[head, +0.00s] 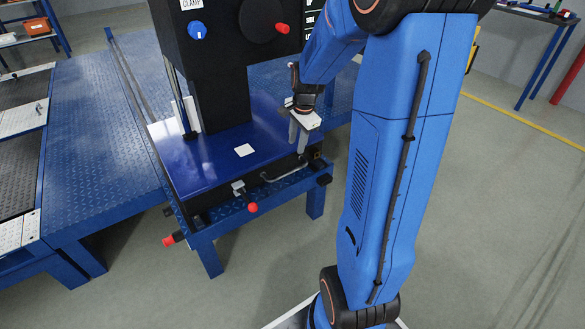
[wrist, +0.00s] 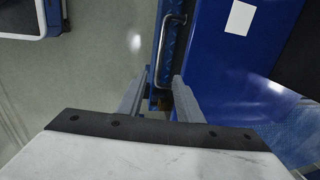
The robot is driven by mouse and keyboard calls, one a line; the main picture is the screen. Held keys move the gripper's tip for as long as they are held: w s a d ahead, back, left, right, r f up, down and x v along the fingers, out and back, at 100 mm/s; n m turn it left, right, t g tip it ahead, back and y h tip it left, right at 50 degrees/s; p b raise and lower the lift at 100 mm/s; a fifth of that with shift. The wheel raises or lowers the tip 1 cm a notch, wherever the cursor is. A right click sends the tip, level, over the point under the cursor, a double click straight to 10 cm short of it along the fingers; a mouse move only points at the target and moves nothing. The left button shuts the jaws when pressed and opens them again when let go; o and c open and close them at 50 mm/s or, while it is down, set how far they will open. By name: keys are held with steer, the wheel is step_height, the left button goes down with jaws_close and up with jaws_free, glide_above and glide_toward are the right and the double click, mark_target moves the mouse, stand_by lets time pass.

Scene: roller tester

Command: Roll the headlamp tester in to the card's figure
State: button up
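The headlamp tester has a black column and housing (head: 222,50) on a glossy blue base (head: 200,163). A small white card (head: 244,150) lies flat on the base; it also shows in the wrist view (wrist: 240,18), with no readable figure. A grey bar handle (head: 285,173) runs along the base's front edge, and it shows in the wrist view (wrist: 163,50). My gripper (head: 298,138) is above the handle's right end. In the wrist view my gripper (wrist: 157,92) has its fingers apart, with the handle visible beyond the gap. I see nothing held.
The housing carries a blue clamp knob (head: 197,30) and a red-knobbed crank (head: 282,28). Red-tipped levers (head: 253,207) (head: 170,241) stick out at the front. A blue treadplate platform (head: 95,130) lies left. Grey floor is open at right. A blue-legged table (head: 540,50) stands far right.

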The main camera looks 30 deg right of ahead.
mark_target(292, 170)
steer(key=w+f, duration=0.1)
steer(key=f, duration=0.8)
steer(key=w+f, duration=0.1)
steer(key=f, duration=0.4)
steer(key=shift+w, duration=0.35)
steer(key=shift+r, duration=0.1)
steer(key=shift+c, duration=0.4)
jaws_close()
